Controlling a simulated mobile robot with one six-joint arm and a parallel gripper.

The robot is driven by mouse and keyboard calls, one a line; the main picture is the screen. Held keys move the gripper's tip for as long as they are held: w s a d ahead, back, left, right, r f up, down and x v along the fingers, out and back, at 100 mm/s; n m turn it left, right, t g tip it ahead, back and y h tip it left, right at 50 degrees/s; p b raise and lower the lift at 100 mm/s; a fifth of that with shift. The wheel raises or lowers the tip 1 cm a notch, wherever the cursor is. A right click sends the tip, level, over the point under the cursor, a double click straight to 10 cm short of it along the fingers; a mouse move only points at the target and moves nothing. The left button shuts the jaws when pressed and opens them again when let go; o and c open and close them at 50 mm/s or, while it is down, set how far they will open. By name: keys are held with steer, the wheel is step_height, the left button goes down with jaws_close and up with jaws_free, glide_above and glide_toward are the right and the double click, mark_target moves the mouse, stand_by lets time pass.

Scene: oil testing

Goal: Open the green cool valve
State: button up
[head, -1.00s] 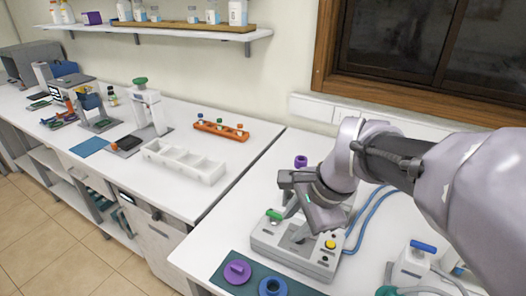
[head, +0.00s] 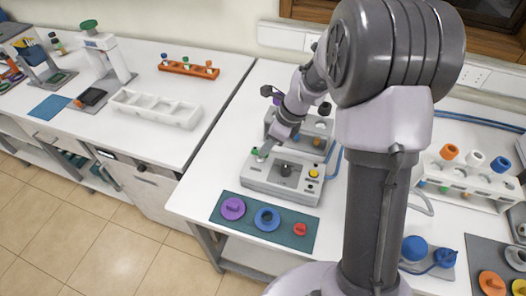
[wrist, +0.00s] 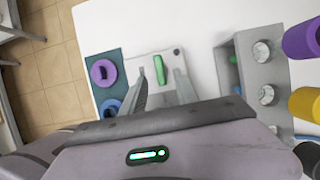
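The green cool valve (wrist: 159,70) is a small green handle on the pale machine. In the wrist view it lies lengthwise between the tips of my gripper's two fingers (wrist: 160,80), with space on both sides. My gripper is open and empty. In the head view, my gripper (head: 264,150) is low over the left part of the machine (head: 298,192), and only a bit of the green valve (head: 255,151) shows beside it. The gap in height between fingertips and valve is hard to judge.
A dark green mat (head: 280,238) with a purple ring (head: 232,208), a blue ring (head: 267,219) and a red knob (head: 300,230) lies in front of the machine. A white rack (head: 465,183) with coloured caps stands at right. A white compartment tray (head: 155,108) is on the left bench.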

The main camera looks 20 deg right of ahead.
steer(key=x, duration=0.3)
steer(key=shift+a+f+b, duration=0.1)
steer(key=shift+f+b, duration=0.15)
steer(key=shift+b, duration=0.1)
jaws_close()
